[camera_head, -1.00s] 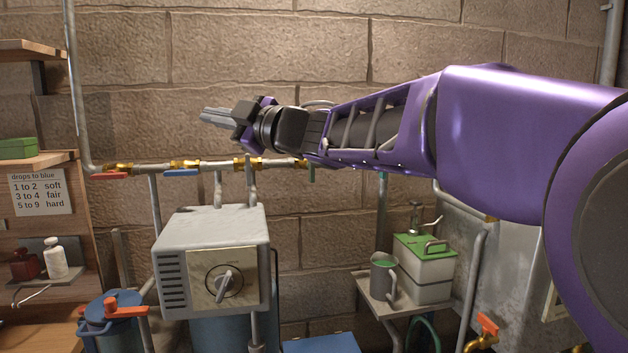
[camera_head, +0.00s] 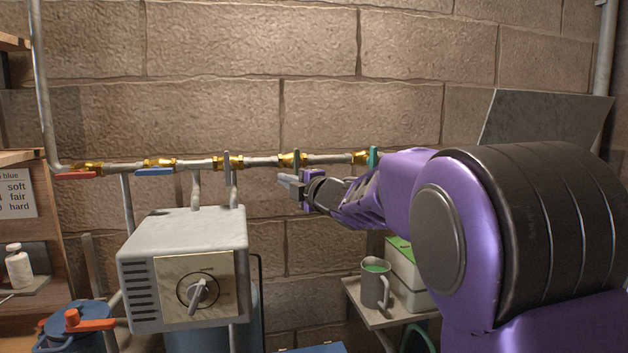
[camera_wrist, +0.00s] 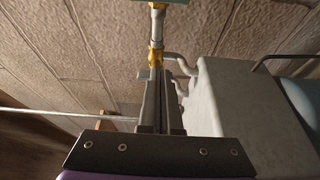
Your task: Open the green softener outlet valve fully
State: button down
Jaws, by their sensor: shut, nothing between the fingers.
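A horizontal pipe with brass valves runs along the wall. I cannot tell from labels which is the softener outlet. In the wrist view, my closed fingers (camera_wrist: 158,88) point toward a brass fitting (camera_wrist: 157,57), and a green piece (camera_wrist: 177,1) is cut off at the top edge.
A grey box with a dial (camera_head: 185,265) stands below the pipe at left. Red (camera_head: 76,175) and blue (camera_head: 154,172) handles lie along the pipe, and a grey lever (camera_head: 227,166) stands upright. A mug (camera_head: 375,285) sits on a small shelf below my arm.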

aim_at(297, 165)
jog(key=w+a+f+p, duration=0.2)
jog(key=w+a, duration=0.2)
jog(key=w, duration=0.6)
jog(key=d, duration=0.2)
jog(key=w+d+p, duration=0.1)
jog(key=d, duration=0.1)
jog(key=shift+d+r, duration=0.2)
jog(key=shift+d, duration=0.1)
jog(key=shift+s+h+b, duration=0.1)
jog(key=shift+h+b, duration=0.2)
